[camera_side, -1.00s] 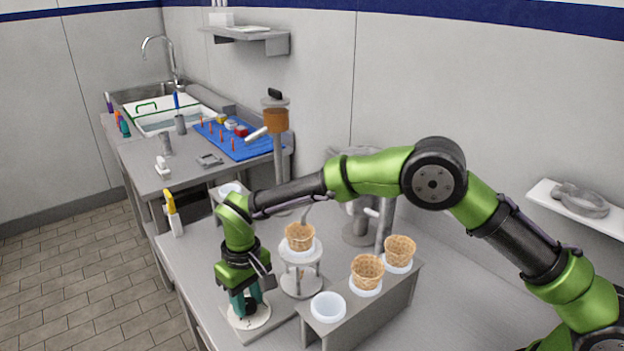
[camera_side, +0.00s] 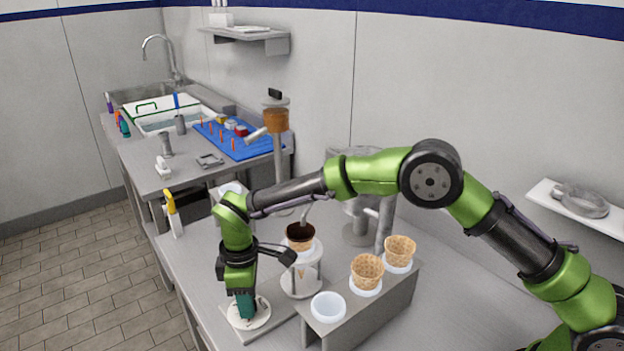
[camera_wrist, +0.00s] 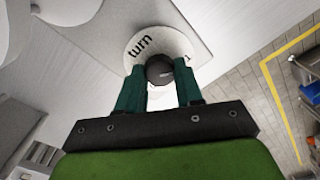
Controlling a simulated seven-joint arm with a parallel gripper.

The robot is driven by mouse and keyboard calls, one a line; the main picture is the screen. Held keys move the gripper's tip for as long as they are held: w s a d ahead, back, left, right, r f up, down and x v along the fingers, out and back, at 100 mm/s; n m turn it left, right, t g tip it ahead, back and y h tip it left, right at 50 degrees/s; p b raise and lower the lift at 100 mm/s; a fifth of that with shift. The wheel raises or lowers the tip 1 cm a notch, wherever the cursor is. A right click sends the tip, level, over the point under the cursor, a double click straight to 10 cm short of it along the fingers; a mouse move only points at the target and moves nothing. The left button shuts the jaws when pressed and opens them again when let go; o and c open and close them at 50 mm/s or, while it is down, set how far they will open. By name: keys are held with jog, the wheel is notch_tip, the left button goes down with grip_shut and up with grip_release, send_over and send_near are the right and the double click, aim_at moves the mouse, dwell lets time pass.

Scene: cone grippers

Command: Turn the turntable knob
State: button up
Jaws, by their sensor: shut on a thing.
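The turntable knob (camera_wrist: 160,70) is a dark round knob in the middle of a white disc (camera_wrist: 143,40) with the word "turn" on it. The disc also shows at the front left of the table in the side view (camera_side: 262,318). My gripper (camera_wrist: 160,88) has green fingers on both sides of the knob and is shut on it. In the side view my gripper (camera_side: 246,305) points down onto the disc and hides the knob.
A dispenser (camera_side: 276,125) stands behind. A yellow-topped bottle (camera_side: 173,213) stands at the table's left edge.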

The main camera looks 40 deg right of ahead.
jog(key=shift+n, duration=0.3)
dwell(0.4)
jog(key=o, duration=1)
jog(key=shift+o, duration=0.2)
notch_tip(320, 180, up, 17)
jog(key=shift+w+d, duration=0.15)
jog(key=shift+w, duration=0.1)
jog(key=shift+f, duration=0.1)
